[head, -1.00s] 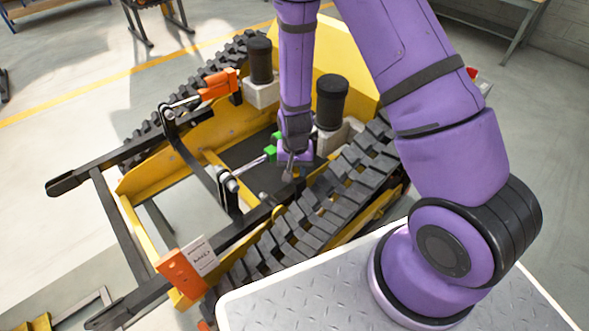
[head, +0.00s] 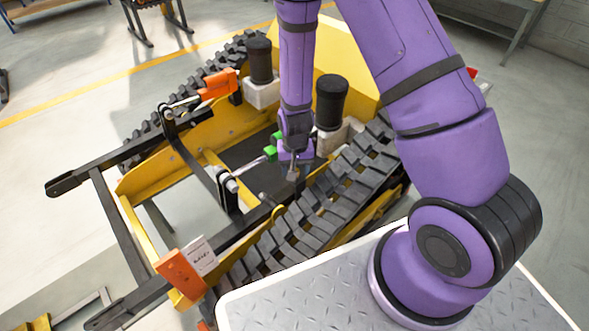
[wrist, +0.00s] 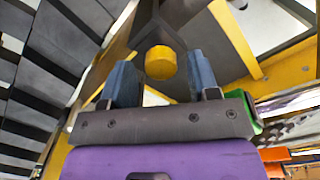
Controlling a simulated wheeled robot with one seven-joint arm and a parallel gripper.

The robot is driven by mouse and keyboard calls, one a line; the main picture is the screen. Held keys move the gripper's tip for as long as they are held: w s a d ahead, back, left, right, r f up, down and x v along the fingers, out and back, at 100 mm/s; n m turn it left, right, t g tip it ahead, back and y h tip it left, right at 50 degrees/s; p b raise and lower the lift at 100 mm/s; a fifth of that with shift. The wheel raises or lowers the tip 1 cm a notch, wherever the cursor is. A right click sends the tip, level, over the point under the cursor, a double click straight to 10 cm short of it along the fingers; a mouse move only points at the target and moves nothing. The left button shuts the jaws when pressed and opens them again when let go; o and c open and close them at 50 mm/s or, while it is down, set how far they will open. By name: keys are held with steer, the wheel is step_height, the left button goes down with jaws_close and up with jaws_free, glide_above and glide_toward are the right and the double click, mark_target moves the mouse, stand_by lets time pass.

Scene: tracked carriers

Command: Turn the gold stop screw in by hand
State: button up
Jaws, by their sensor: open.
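The gold stop screw (wrist: 160,62) shows in the wrist view as a round yellow head on a dark bracket, between and a little beyond my fingertips. In the head view a small gold piece (head: 278,212) at the inner edge of the near track looks like the same screw. My gripper (wrist: 162,78) is open, with a blue-grey finger on either side of the head and visible gaps. In the head view my gripper (head: 292,174) points down inside the carrier frame, partly hidden by my arm. The screw's thread is hidden.
The near black track (head: 325,205) runs close beside my gripper. A rod end with a black bracket (head: 228,188) stands to the left, with a green part (head: 270,153) behind. Two black-capped cylinders (head: 332,100) rise behind. An orange block (head: 180,272) sits at the front corner.

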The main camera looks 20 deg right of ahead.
steer(key=n, duration=0.6)
steer(key=shift+s, duration=0.15)
steer(key=n, duration=0.7)
steer(key=shift+a, duration=0.1)
steer(key=n, duration=1.2)
steer(key=shift+f, duration=0.1)
